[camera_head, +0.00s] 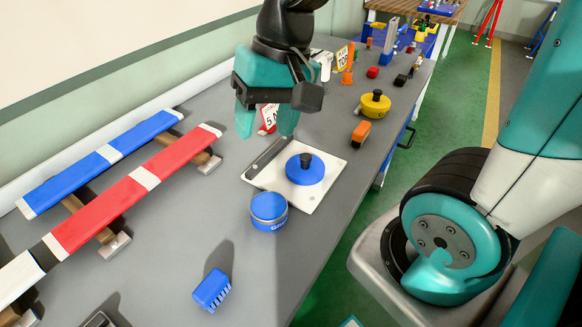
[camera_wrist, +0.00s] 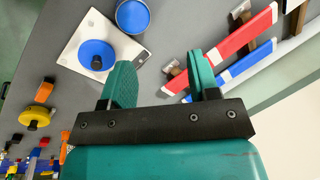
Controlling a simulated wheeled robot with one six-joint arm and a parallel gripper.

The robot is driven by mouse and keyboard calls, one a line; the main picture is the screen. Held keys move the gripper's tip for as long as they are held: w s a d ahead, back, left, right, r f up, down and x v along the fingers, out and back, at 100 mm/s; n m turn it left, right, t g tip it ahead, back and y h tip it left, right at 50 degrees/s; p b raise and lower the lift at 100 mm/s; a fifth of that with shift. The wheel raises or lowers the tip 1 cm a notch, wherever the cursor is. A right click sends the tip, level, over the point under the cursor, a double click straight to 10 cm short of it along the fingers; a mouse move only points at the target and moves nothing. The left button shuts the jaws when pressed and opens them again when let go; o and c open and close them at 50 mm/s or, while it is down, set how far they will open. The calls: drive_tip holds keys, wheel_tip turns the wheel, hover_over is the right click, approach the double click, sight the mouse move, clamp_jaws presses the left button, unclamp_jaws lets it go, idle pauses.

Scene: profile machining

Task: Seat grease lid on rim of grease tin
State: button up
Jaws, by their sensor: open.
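The grease lid (camera_head: 305,170) is a flat blue disc with a black knob, lying on a white plate (camera_head: 326,203). The grease tin (camera_head: 268,213) is a short round blue can with lettering on its side, standing on the grey bench just in front of the plate. In the wrist view the lid (camera_wrist: 97,55) and the tin (camera_wrist: 132,16) show beyond my left finger. My gripper (camera_head: 267,124) is open and empty, fingers pointing down, above the bench behind the plate. It also shows in the wrist view (camera_wrist: 163,75), with a clear gap between the teal fingers.
A blue bar (camera_head: 98,163) and a red bar (camera_head: 130,192) lie on supports at the left. A blue brush-like block (camera_head: 212,289) is in front. A yellow knobbed disc (camera_head: 375,104) and an orange block (camera_head: 361,133) stand farther back right. Bare bench lies around the tin.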

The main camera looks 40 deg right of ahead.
drive_tip(key=w+d+f+m+h, duration=0.1)
drive_tip(key=w+d+f+m, duration=0.2)
drive_tip(key=w+d+m, duration=0.45)
drive_tip(key=m, duration=0.9)
hover_over(306, 156)
drive_tip(key=shift+h, duration=0.3)
drive_tip(key=f, duration=1.2)
drive_tip(key=shift+s+d+f, duration=0.1)
drive_tip(key=shift+d+f, duration=0.1)
drive_tip(key=shift+f, duration=0.05)
drive_tip(key=shift+a+f+p, duration=0.15)
drive_tip(key=shift+f+p, duration=0.05)
drive_tip(key=shift+f, duration=1.4)
drive_tip(key=shift+a+f+p, duration=0.1)
drive_tip(key=shift+f+p, duration=0.1)
drive_tip(key=shift+f, duration=1.4)
drive_tip(key=c, duration=1)
drive_tip(key=shift+r, duration=0.1)
